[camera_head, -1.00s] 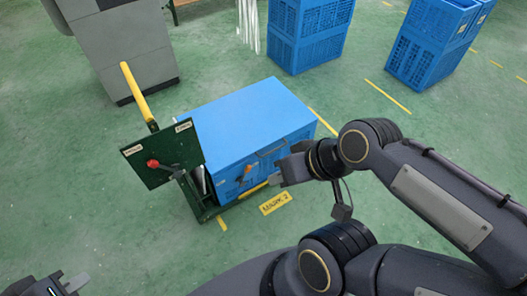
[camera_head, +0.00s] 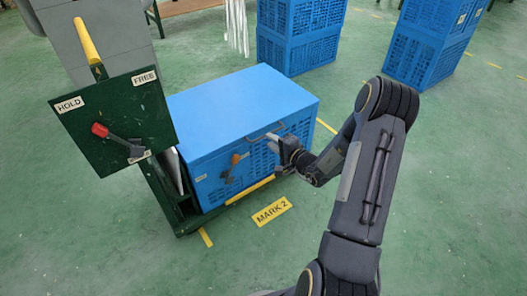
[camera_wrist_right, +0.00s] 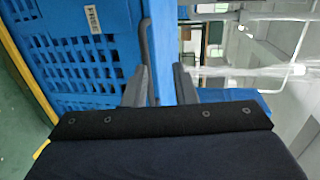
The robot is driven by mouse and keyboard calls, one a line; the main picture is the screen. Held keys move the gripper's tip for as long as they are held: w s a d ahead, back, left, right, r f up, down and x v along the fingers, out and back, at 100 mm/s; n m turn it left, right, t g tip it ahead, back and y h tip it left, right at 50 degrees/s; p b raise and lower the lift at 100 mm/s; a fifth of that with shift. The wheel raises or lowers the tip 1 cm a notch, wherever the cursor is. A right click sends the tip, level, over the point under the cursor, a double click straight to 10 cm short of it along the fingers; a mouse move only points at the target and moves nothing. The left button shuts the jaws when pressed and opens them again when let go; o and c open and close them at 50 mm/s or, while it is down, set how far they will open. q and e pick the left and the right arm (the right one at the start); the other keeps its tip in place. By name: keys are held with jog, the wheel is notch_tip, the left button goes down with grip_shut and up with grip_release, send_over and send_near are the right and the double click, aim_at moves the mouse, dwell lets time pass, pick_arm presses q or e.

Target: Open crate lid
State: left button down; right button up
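The blue crate (camera_head: 215,170) has a flat blue lid (camera_head: 240,102) that lies shut on top. A grey bar handle (camera_head: 262,132) is on its front near the top edge; it also shows in the right wrist view (camera_wrist_right: 146,45). An orange-handled latch (camera_head: 234,160) sits on the front face, left of the handle. My right gripper (camera_head: 276,141) is at the right part of the handle. In the right wrist view, my right gripper (camera_wrist_right: 162,80) has its fingers apart, with the bar between them, nearer the left finger. My left gripper is out of view.
A dark green panel (camera_head: 120,120) marked HOLD and FREE, with a red-knobbed lever (camera_head: 100,130), stands left of the crate on a green cart with a yellow bar (camera_head: 87,42). A MARK 2 floor label (camera_head: 271,211) lies in front. Stacked blue crates (camera_head: 300,35) stand behind.

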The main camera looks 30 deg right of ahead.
aim_at(264, 137)
jog(key=shift+m+h, duration=0.3)
jog(key=shift+h, duration=0.1)
jog(key=w+f, duration=0.1)
jog(key=w, duration=0.1)
jog(key=w+f+b, duration=0.1)
jog(key=w, duration=0.2)
jog(key=w+d+f+b, duration=0.1)
jog(key=w, duration=0.1)
jog(key=shift+w+f, duration=0.25)
jog(key=shift+f, duration=0.05)
grip_shut()
